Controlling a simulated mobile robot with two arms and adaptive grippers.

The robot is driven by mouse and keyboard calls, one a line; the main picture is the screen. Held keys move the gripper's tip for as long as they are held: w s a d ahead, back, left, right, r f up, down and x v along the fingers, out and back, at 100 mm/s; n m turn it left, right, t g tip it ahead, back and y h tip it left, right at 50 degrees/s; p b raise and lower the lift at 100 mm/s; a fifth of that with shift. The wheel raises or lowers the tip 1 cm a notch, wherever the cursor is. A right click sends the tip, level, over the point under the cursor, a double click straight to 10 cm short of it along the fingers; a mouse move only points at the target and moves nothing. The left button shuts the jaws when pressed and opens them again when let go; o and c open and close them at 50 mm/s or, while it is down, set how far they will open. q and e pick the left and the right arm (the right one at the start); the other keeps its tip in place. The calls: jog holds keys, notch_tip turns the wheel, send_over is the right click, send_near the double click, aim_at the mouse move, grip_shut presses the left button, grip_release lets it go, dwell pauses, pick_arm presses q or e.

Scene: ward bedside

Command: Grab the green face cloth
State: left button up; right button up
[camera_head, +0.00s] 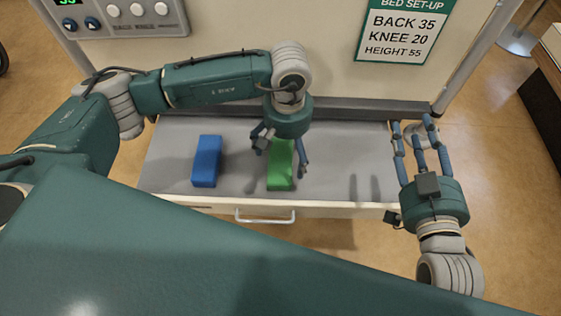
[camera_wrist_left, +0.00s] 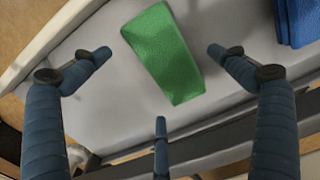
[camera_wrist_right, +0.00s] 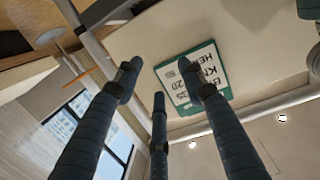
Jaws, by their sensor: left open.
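The green face cloth (camera_head: 281,178) lies in the open drawer in the head view, partly hidden under my left gripper (camera_head: 281,160). In the left wrist view the green face cloth (camera_wrist_left: 163,55) is a folded block seen whole, lying between and beyond the spread fingers. My left gripper (camera_wrist_left: 160,75) is open and empty, pointing down above the cloth. My right gripper (camera_head: 421,135) is held to the right of the drawer, away from the cloth. In the right wrist view its fingers (camera_wrist_right: 160,85) are spread with nothing between them.
A blue folded cloth (camera_head: 206,161) lies in the drawer to the left of the green one. The drawer (camera_head: 335,185) has a front handle (camera_head: 265,217). A bed set-up sign (camera_head: 405,32) and a control panel (camera_head: 115,15) are on the panel behind. The drawer's right side is clear.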

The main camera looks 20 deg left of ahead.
aim_at(286, 159)
pick_arm(q)
notch_tip(286, 159, down, 5)
jog(key=shift+r+b, duration=0.15)
jog(key=shift+b, duration=0.45)
pick_arm(e)
notch_tip(286, 159, up, 8)
jog(key=a+t+y, duration=0.1)
jog(key=t, duration=0.2)
jog(key=shift+f+t, duration=0.15)
jog(key=shift+t, duration=0.25)
pick_arm(q)
jog(key=shift+c, duration=0.5)
jog(key=c, duration=1.1)
